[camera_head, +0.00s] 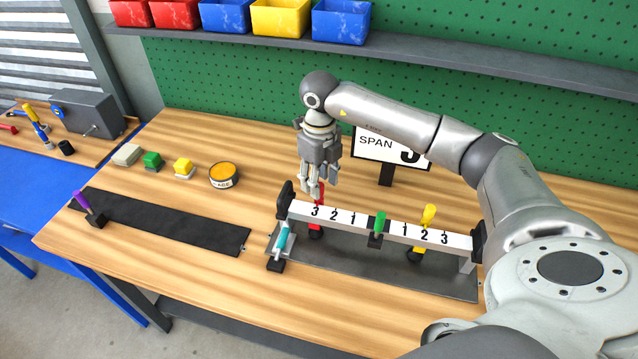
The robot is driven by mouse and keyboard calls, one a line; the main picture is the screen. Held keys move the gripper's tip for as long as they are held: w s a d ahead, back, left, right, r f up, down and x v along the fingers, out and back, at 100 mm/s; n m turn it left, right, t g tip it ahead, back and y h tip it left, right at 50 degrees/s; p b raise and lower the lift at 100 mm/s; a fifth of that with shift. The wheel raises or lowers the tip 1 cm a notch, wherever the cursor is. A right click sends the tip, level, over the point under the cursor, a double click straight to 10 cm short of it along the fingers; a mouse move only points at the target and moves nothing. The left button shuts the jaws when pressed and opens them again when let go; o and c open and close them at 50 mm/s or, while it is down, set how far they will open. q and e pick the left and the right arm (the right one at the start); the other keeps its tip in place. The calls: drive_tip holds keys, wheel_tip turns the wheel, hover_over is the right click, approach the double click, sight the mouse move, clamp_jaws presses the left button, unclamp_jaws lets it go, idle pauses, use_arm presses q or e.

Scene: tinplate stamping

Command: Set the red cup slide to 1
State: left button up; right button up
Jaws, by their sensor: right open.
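A white numbered rail (355,223) stands over a dark grey plate, reading 3, 2, 1 on the left half and 1, 2, 3 on the right. The red cup slide (316,232) is at the left 3; its red handle is partly hidden behind my fingers. A green slide (378,225) sits at the middle, and a yellow slide (428,215) is near the right 2. My right gripper (317,194) is open, pointing down with its fingers at the red handle; I cannot tell whether they touch it. My left gripper is not in view.
A SPAN sign (370,143) stands behind my right arm, its digit partly hidden. A teal handle (283,240) is at the rail's left end. A black track (165,222) with a purple handle (82,202) lies left. A round tin (224,175) and small blocks sit behind it.

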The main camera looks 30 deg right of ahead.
drive_tip(key=shift+f+p, duration=0.3)
drive_tip(key=shift+f, duration=1.3)
drive_tip(key=shift+c, duration=0.2)
clamp_jaws()
